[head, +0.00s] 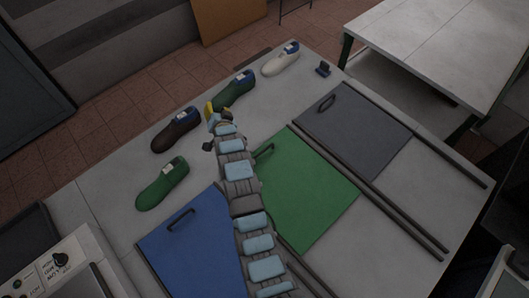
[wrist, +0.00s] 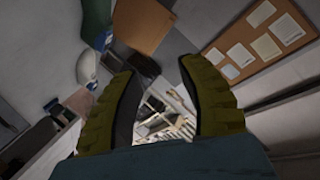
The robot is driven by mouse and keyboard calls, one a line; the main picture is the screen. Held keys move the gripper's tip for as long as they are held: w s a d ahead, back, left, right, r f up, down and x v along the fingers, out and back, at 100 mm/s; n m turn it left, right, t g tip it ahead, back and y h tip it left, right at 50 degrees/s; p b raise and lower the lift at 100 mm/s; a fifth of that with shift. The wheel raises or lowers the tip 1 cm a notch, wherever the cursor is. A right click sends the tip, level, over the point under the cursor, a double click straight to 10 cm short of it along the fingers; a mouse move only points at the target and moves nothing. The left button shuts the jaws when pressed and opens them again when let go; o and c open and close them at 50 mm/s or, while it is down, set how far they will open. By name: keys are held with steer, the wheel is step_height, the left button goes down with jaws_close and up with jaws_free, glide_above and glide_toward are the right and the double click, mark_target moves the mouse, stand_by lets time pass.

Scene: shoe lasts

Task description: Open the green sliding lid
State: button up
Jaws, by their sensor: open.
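The green sliding lid (head: 308,190) lies flat on the table between dark rails in the head view. Its dark handle (head: 265,151) is near its upper left corner, partly behind my arm. My arm covers the lid's left edge. My gripper (head: 210,110) is beyond the lid to the upper left, apart from the handle and above the table near the shoe lasts. In the wrist view, my gripper's two yellow-green fingers (wrist: 165,95) are spread with nothing between them. The green lid does not show in the wrist view.
A blue lid (head: 190,250) lies left of the green one and a grey lid (head: 355,125) right of it. Several shoe lasts, including a brown one (head: 175,130) and a white one (head: 281,60), stand along the table's far left side. Dark rails (head: 385,203) run between the lids.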

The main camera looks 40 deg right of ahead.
steer(key=s+d+f+m+g+b, duration=0.1)
steer(key=d+f+g+b, duration=0.1)
steer(key=d+f, duration=0.15)
steer(key=m+g+y+b, duration=0.5)
steer(key=g+y, duration=0.1)
steer(key=g, duration=0.3)
glide_toward(264, 150)
steer(key=shift+w+a+f+p, duration=0.1)
steer(key=shift+w+f+p, duration=0.1)
steer(key=shift+f, duration=0.85)
steer(key=shift+w+f+p, duration=0.1)
steer(key=shift+f+p, duration=0.15)
steer(key=shift+f, duration=0.8)
steer(key=shift+w+f+p, duration=0.15)
steer(key=shift+f+p, duration=0.05)
steer(key=shift+f, duration=0.8)
steer(key=shift+w+f+b, duration=0.2)
steer(key=shift+f+b, duration=0.05)
steer(key=shift+f, duration=0.4)
steer(key=shift+w+f+b, duration=0.2)
steer(key=shift+f+b, duration=0.05)
steer(key=shift+f, duration=0.4)
steer(key=shift+f, duration=0.1)
steer(key=shift+c, duration=0.2)
jaws_close()
